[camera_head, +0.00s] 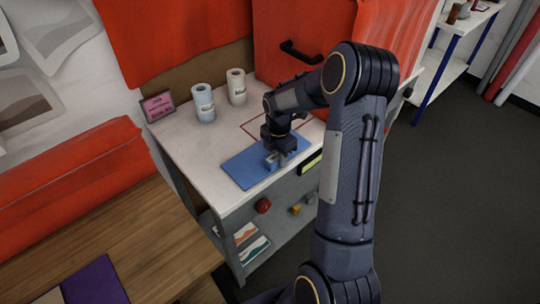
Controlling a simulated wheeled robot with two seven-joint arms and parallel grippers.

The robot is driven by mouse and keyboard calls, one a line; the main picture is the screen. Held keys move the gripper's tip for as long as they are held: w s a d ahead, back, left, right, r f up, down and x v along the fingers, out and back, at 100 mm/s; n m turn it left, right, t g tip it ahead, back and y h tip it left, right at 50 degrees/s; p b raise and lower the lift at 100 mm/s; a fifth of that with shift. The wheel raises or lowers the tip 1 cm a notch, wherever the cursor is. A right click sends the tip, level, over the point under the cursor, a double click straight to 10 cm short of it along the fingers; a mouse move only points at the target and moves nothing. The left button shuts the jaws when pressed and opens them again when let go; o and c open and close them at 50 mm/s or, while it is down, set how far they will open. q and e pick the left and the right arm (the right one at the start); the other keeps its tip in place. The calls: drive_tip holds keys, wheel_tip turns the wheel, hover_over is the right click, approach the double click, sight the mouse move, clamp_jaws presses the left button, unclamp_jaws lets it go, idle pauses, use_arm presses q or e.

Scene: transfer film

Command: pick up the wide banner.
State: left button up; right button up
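I cannot tell for certain which thing is the wide banner. A flat blue sheet or pad (243,167) lies at the front edge of the white tabletop (185,150). My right gripper (277,161) points down over the right part of the blue sheet, with its fingertips close to or touching it. The fingers are too small to show whether they are open or shut. The gripper hides part of the sheet. A dark purple sheet (95,283) lies on the wooden surface (150,235) at the lower left. My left gripper is out of view.
A pale blue roll (203,103), a white roll (237,87) and a pink sign (158,106) stand at the back of the white tabletop. A red machine (280,30) stands behind my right arm. Printed cards (253,250) lie on the lower shelf.

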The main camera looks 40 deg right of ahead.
drive_tip(key=c, duration=0.3)
drive_tip(key=shift+r, duration=0.15)
drive_tip(key=shift+c, duration=0.2)
